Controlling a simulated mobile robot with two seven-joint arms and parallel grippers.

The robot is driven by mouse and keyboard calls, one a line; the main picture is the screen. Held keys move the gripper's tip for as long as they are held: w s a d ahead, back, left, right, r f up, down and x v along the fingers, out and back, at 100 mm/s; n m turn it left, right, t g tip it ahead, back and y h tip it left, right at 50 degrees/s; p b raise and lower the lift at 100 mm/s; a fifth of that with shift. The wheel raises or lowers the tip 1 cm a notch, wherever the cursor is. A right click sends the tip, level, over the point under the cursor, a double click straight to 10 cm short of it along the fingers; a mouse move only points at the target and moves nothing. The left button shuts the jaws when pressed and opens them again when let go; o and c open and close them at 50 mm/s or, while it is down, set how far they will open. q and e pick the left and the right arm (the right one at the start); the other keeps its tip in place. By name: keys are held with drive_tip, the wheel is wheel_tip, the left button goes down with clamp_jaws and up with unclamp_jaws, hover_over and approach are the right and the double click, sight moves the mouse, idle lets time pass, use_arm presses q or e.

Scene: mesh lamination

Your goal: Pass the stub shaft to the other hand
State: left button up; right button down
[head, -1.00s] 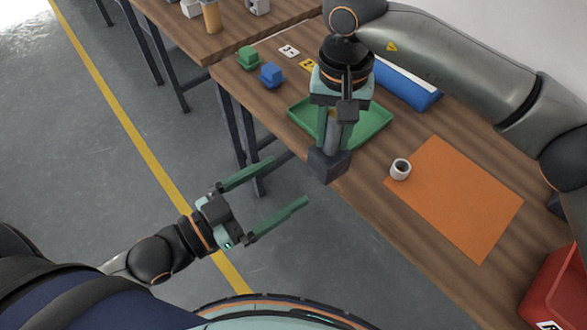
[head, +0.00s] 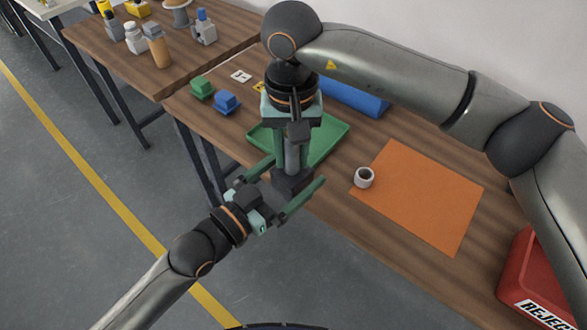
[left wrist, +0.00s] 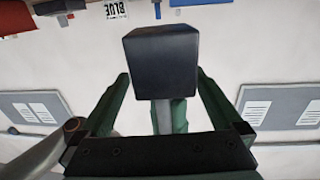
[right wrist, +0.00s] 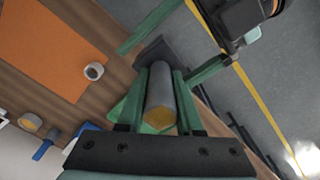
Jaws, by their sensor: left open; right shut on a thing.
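The stub shaft is a grey cylinder (head: 291,154) with a dark square block (head: 292,181) at its lower end. My right gripper (head: 291,162) is shut on the cylinder and holds it upright, block down, by the table's front edge. In the right wrist view the cylinder (right wrist: 160,92) lies between the fingers, its near end tan. My left gripper (head: 298,171) is open, with its fingers reaching to either side of the block. In the left wrist view the block (left wrist: 160,68) shows between the spread fingers; I cannot tell whether they touch it.
A green tray (head: 333,136) lies behind the shaft. A white ring (head: 364,177) sits at the edge of an orange mat (head: 425,200). Green (head: 201,87) and blue (head: 227,102) blocks stand left, and a red bin (head: 535,270) front right. The floor before the table is clear.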

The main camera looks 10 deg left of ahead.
use_arm(q)
drive_tip(key=shift+d+r, duration=0.1)
drive_tip(key=shift+d, duration=0.1)
clamp_jaws()
use_arm(e)
drive_tip(key=shift+w+a+r, duration=0.1)
idle(0.6)
use_arm(q)
drive_tip(key=shift+s, duration=0.1)
drive_tip(key=shift+r, duration=0.15)
use_arm(e)
drive_tip(key=c, duration=0.9)
unclamp_jaws()
use_arm(q)
drive_tip(key=shift+a, duration=0.1)
use_arm(e)
drive_tip(key=o, duration=0.4)
